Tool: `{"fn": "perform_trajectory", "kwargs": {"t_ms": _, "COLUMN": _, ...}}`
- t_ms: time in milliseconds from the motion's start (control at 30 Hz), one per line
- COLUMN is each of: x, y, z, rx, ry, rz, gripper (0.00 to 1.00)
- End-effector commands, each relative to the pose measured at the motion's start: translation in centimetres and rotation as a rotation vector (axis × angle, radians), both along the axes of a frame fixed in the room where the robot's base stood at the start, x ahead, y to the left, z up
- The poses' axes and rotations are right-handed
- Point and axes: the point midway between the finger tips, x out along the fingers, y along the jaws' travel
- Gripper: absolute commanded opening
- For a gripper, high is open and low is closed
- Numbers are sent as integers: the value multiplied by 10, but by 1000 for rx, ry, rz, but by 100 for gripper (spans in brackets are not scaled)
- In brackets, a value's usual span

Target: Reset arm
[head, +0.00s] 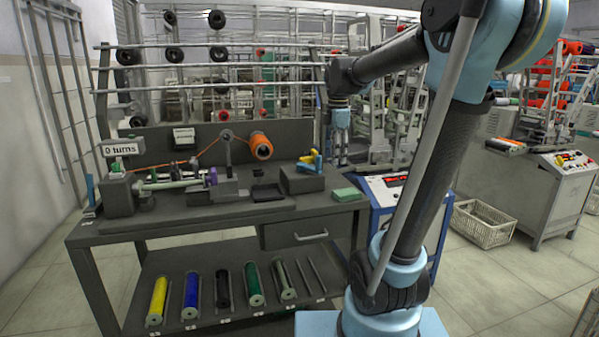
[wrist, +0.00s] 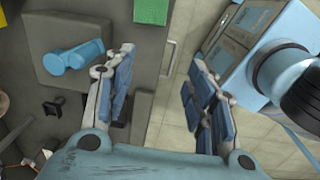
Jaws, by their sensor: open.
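My arm rises at the right of the head view and bends over toward the bench, with my gripper (head: 339,160) hanging pointed down near the bench's right end. In the wrist view my gripper (wrist: 160,90) is open, its two fingers wide apart with nothing between them. Below the gap show the bench's front edge and the tiled floor. A blue-handled item (wrist: 75,57) lies on a dark grey block left of the fingers; I cannot tell what it is. The block (head: 301,183) also shows in the head view.
The winding bench (head: 250,212) carries a winder with a "0 turns" sign (head: 122,149), an orange spool (head: 261,146) and a green pad (head: 346,194). Several coloured bobbins, one yellow (head: 157,300), lie on the lower shelf. A white basket (head: 482,223) stands on the floor at right.

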Motion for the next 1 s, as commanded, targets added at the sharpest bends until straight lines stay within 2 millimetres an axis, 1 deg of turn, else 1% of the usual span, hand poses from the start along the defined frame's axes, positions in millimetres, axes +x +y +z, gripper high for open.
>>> {"fn": "perform_trajectory", "kwargs": {"t_ms": 33, "x": -16, "y": -6, "z": -8, "rx": 5, "ry": -6, "rz": -84, "gripper": 50}}
{"fn": "perform_trajectory", "kwargs": {"t_ms": 100, "x": -35, "y": -14, "z": -18, "rx": 14, "ry": -15, "rz": -214, "gripper": 50}}
{"fn": "perform_trajectory", "kwargs": {"t_ms": 267, "x": -77, "y": -29, "z": -45, "rx": 38, "ry": -36, "rz": -508, "gripper": 50}}
{"fn": "perform_trajectory", "kwargs": {"t_ms": 367, "x": -103, "y": -37, "z": -65, "rx": 58, "ry": -48, "rz": -693, "gripper": 50}}
{"fn": "perform_trajectory", "kwargs": {"t_ms": 600, "x": -160, "y": -53, "z": -118, "rx": 111, "ry": -74, "rz": -1134, "gripper": 50}}
{"fn": "perform_trajectory", "kwargs": {"t_ms": 800, "x": -201, "y": -62, "z": -167, "rx": 163, "ry": -89, "rz": -1484, "gripper": 50}}
{"fn": "perform_trajectory", "kwargs": {"t_ms": 900, "x": -216, "y": -64, "z": -187, "rx": 188, "ry": -94, "rz": -1620, "gripper": 50}}
{"fn": "perform_trajectory", "kwargs": {"t_ms": 1000, "x": -225, "y": -66, "z": -200, "rx": 203, "ry": -96, "rz": -1713, "gripper": 50}}
